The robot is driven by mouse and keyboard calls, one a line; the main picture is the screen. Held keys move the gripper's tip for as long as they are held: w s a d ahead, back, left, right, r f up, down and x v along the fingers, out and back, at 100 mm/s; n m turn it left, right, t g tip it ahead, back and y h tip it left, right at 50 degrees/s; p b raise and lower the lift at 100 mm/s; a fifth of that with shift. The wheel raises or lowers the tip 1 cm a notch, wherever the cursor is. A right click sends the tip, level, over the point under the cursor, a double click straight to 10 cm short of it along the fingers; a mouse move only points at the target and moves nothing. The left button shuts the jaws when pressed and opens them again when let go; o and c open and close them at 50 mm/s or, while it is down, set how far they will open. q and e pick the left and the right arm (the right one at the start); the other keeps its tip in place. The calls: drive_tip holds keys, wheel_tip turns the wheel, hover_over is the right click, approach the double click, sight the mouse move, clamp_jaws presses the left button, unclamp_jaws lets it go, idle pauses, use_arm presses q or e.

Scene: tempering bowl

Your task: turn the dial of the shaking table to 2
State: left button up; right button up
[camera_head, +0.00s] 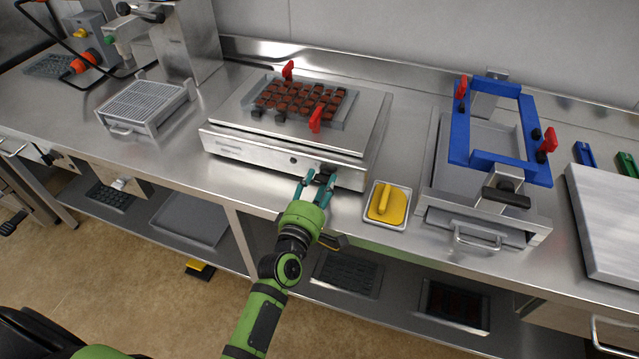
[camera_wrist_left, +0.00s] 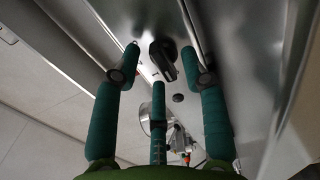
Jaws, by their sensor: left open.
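The shaking table (camera_head: 268,152) is a low steel box with a flat top plate, standing on the steel counter. Its black dial (camera_head: 327,170) is at the right end of its front face, partly covered by my gripper in the head view. My left gripper (camera_head: 316,188), with teal fingers on a green arm, is open right at the dial. In the left wrist view the black dial (camera_wrist_left: 163,60) shows between the spread fingers of the left gripper (camera_wrist_left: 162,48), with gaps around it. I cannot read any dial numbers. My right gripper is not in view.
A mould with brown pieces (camera_head: 300,100) and red clamps lies on the shaking table. A yellow scraper (camera_head: 384,202) in a small tray (camera_head: 370,219) is close to the right of my gripper. A blue frame (camera_head: 459,135) stands farther right. A lower shelf (camera_head: 395,282) runs below the counter.

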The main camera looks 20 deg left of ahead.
use_arm(q)
drive_tip(key=shift+c, duration=0.4)
clamp_jaws()
drive_tip(key=shift+m, duration=0.3)
drive_tip(key=m+p, duration=0.1)
drive_tip(key=m, duration=0.1)
drive_tip(key=shift+m+p, duration=0.35)
drive_tip(key=shift+m, duration=0.05)
drive_tip(key=m+p, duration=0.2)
drive_tip(key=m, duration=0.3)
drive_tip(key=shift+d, duration=0.15)
drive_tip(key=m+p, duration=0.1)
drive_tip(key=m, duration=0.4)
drive_tip(key=shift+f, duration=0.15)
drive_tip(key=shift+d+f+m+p, duration=0.15)
drive_tip(key=shift+m+p, duration=0.25)
drive_tip(key=shift+m, duration=1.8)
